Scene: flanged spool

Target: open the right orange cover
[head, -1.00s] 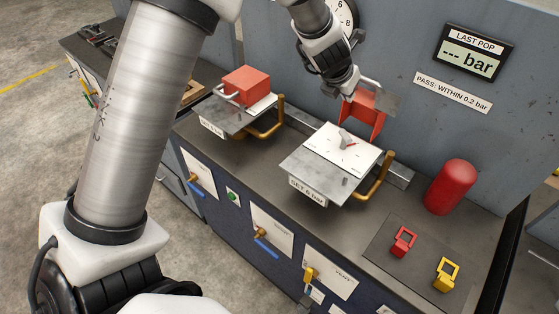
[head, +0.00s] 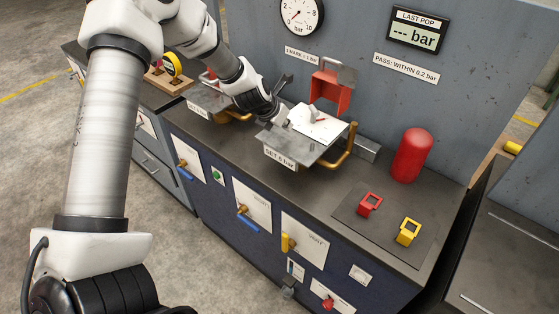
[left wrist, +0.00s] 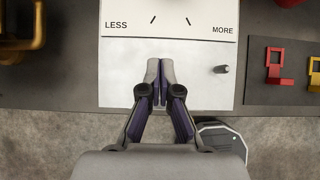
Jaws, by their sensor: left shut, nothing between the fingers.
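The right orange cover (head: 328,92) stands raised on its hinge behind the white dial plate (head: 318,127), its open side facing forward. My left gripper (head: 286,113) is low over the left part of that plate, apart from the cover and empty. In the left wrist view the gripper (left wrist: 161,72) is shut, fingertips together over the white plate (left wrist: 122,63) marked LESS and MORE. The cover is outside that view. The left orange cover (head: 209,77) is mostly hidden behind my left arm. My right gripper is not in view.
A brass handle (head: 342,150) stands beside the plate. A red cylinder (head: 412,155) and a mat with a red tag (head: 369,203) and a yellow tag (head: 408,232) are to the right. A gauge (head: 301,13) and a display (head: 418,31) hang on the back wall.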

